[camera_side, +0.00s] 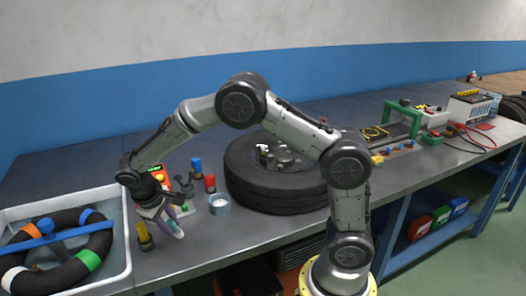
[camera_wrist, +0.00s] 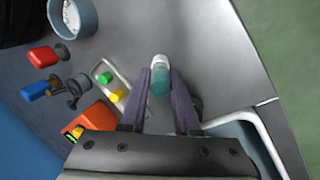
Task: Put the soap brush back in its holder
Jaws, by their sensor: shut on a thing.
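My gripper (camera_side: 168,216) points down and is tilted above the bench near the white tray. Its purple fingers, also in the wrist view (camera_wrist: 161,92), are shut on a small teal cylinder with a pale end (camera_wrist: 160,78), apparently the soap brush. Its lower end shows below the fingers in the side view (camera_side: 178,233); the rest is hidden. I cannot tell whether it touches the bench. A pale blue round cup (camera_side: 219,203) with whitish contents, possibly the holder, stands to the right, apart from my gripper. It is at the top left of the wrist view (camera_wrist: 72,17).
A tyre (camera_side: 275,185) lies right of the cup. Red (camera_side: 210,183) and blue (camera_side: 197,168) pieces stand behind it. A white tray (camera_side: 128,262) holds a dark ring. Bare bench lies in front of the cup.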

